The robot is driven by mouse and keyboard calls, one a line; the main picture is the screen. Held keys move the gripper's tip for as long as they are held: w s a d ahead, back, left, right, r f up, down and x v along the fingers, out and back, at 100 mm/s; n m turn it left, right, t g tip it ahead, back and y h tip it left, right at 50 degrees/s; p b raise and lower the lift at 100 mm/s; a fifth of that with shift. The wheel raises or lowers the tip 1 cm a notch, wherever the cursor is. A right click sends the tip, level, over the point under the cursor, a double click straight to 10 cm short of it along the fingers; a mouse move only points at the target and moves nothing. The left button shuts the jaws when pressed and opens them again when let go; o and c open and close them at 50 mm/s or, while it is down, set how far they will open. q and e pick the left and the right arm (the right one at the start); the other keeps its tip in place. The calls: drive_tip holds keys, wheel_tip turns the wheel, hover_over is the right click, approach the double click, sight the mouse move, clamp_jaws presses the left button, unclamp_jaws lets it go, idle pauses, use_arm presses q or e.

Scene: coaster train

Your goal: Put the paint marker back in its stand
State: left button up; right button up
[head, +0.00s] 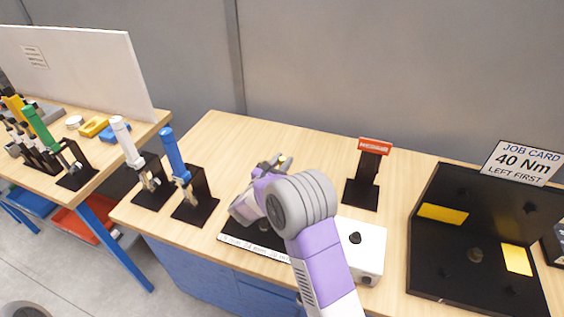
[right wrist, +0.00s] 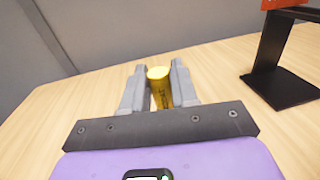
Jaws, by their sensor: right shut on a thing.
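The paint marker appears as a yellow cylinder (right wrist: 159,88) upright between the fingers of my right gripper (right wrist: 156,82) in the right wrist view. A black stand (head: 367,167) with a red sign, too small to read surely, is to the right of the gripper. It also shows in the right wrist view (right wrist: 279,55). My left gripper is out of view.
Blue (head: 174,153) and white (head: 125,140) tools stand in black holders at the left. A white box (head: 369,262) with a black knob is in front of the stand. A black fixture (head: 446,250) and job card (head: 524,162) are at the right. The table behind the gripper is clear.

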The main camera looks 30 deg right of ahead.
drive_tip(key=o, duration=1)
